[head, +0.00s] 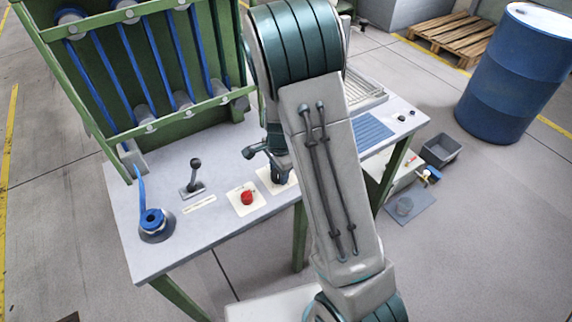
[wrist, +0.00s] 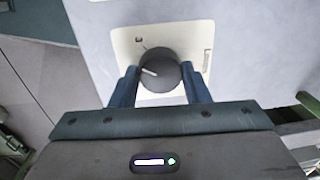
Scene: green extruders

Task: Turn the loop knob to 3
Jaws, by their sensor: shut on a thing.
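The loop knob (wrist: 163,75) is a round dark grey knob on a cream plate (wrist: 122,45) in the wrist view. Its white pointer line points to the left of the picture, slightly up. My gripper (wrist: 160,69) has one blue finger on each side of the knob and is shut on it. A small mark shows on the plate above the knob and faint lettering to its right; I cannot read a 3.
On the grey table (head: 170,245) stand a red button (head: 247,198) on a cream plate, a black lever (head: 195,175) and a blue-topped round device (head: 154,222). A green rack (head: 100,60) rises behind. A blue drum (head: 515,75) stands on the floor at right.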

